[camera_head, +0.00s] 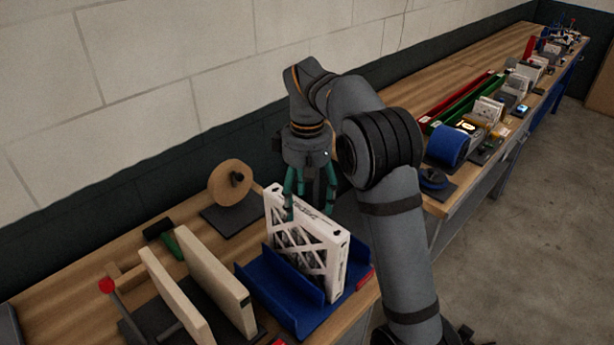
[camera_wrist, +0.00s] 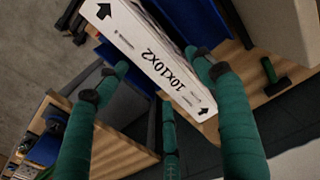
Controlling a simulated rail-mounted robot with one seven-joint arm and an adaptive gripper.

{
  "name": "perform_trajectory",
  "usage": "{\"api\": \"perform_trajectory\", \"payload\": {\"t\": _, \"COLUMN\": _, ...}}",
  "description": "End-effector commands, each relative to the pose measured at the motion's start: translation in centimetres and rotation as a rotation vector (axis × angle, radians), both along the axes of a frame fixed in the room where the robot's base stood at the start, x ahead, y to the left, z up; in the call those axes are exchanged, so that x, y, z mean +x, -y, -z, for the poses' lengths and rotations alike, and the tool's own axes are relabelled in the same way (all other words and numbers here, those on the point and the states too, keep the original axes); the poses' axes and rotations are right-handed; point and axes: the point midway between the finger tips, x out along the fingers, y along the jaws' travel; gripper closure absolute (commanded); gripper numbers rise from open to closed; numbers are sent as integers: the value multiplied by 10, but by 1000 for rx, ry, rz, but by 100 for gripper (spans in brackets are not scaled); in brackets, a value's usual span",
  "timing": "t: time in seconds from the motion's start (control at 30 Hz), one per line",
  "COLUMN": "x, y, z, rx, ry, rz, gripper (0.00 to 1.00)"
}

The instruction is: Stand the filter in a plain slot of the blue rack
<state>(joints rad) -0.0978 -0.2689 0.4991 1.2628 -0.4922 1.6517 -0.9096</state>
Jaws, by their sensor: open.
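The filter (camera_head: 300,240) is a flat white-framed panel with a lattice face. It stands upright in the blue rack (camera_head: 262,293), toward its right side. In the wrist view its top edge (camera_wrist: 150,55) shows "10x10x2" and black arrows. The blue rack shows beside it there (camera_wrist: 200,22). My gripper (camera_head: 308,195) points down at the filter's top edge, with green fingers on both sides of it. In the wrist view my gripper (camera_wrist: 150,85) has its fingers spread around the edge; whether they touch it is unclear. The filter's bottom is hidden by the rack wall.
Two cream panels (camera_head: 215,275) stand left of the rack. Behind are a round wooden disc (camera_head: 232,182) on a dark base and a green-handled hammer (camera_head: 165,238). Red marks (camera_head: 366,278) show near the rack's right edge. A blue roll (camera_head: 447,147) sits farther right.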

Motion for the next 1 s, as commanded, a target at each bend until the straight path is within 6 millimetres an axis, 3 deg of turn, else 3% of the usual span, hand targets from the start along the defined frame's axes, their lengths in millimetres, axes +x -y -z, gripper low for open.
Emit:
{"api": "perform_trajectory", "payload": {"t": 0.03, "x": 1, "y": 0, "z": -15, "rx": 1, "ry": 5, "rz": -1, "gripper": 32}}
{"api": "perform_trajectory", "payload": {"t": 0.2, "x": 2, "y": 0, "z": -54, "rx": 0, "ry": 4, "rz": -1, "gripper": 32}}
{"api": "perform_trajectory", "payload": {"t": 0.4, "x": 1, "y": 1, "z": -84, "rx": -1, "ry": 3, "rz": -1, "gripper": 32}}
{"api": "perform_trajectory", "payload": {"t": 0.87, "x": 0, "y": 0, "z": -92, "rx": -1, "ry": -1, "rz": -3, "gripper": 32}}
{"api": "perform_trajectory", "payload": {"t": 1.0, "x": -10, "y": -21, "z": -101, "rx": 29, "ry": -9, "rz": -102, "gripper": 32}}
